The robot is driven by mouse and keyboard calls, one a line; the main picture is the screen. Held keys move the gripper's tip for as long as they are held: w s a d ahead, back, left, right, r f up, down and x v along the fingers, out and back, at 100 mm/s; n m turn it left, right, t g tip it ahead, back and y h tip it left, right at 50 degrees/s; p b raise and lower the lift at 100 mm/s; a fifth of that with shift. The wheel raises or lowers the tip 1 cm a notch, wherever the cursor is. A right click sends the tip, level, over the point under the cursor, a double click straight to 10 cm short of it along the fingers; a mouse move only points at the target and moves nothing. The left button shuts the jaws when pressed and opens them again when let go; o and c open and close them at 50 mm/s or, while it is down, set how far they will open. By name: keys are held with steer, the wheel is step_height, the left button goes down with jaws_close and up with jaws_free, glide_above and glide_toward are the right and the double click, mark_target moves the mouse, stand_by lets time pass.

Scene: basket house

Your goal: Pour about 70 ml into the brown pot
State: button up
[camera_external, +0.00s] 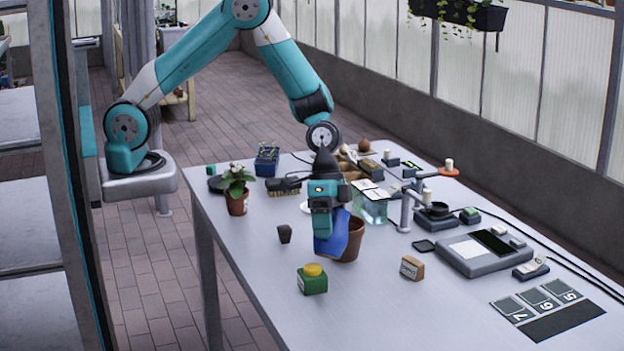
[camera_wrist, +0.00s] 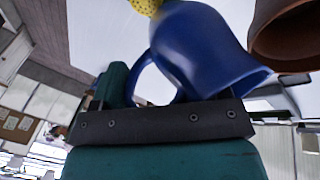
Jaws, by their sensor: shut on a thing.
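My gripper (camera_external: 327,212) is shut on a blue jug (camera_external: 332,244) and reaches down over the table. In the wrist view the jug (camera_wrist: 205,45) shows its handle at the jaws (camera_wrist: 165,122), and its flared end points right. The jug looks tilted; its contents and any stream are not visible. A brown pot (camera_external: 353,242) stands on the table just right of the jug, partly hidden by it. The pot (camera_wrist: 287,38) also shows at the upper right of the wrist view, close to the jug. I cannot tell whether they touch.
A second brown pot with a flowering plant (camera_external: 237,199) stands to the left. A small black cup (camera_external: 285,234), a green block with a yellow top (camera_external: 313,280) and a tan block (camera_external: 412,267) are nearby. A grey scale-like device (camera_external: 484,254) sits right.

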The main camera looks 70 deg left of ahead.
steer(key=shift+f, duration=0.1)
steer(key=shift+s+d+t+y, duration=0.6)
steer(key=shift+s+d+y, duration=0.1)
steer(key=shift+d, duration=0.05)
steer(key=s+d+t+y, duration=0.2)
steer(key=t+y, duration=0.1)
steer(key=shift+d+m, duration=0.1)
steer(key=shift+m, duration=0.2)
steer(key=shift+s+d+f+t+y, duration=0.15)
steer(key=shift+s+d+t+y, duration=0.05)
steer(key=shift+t+y, duration=0.35)
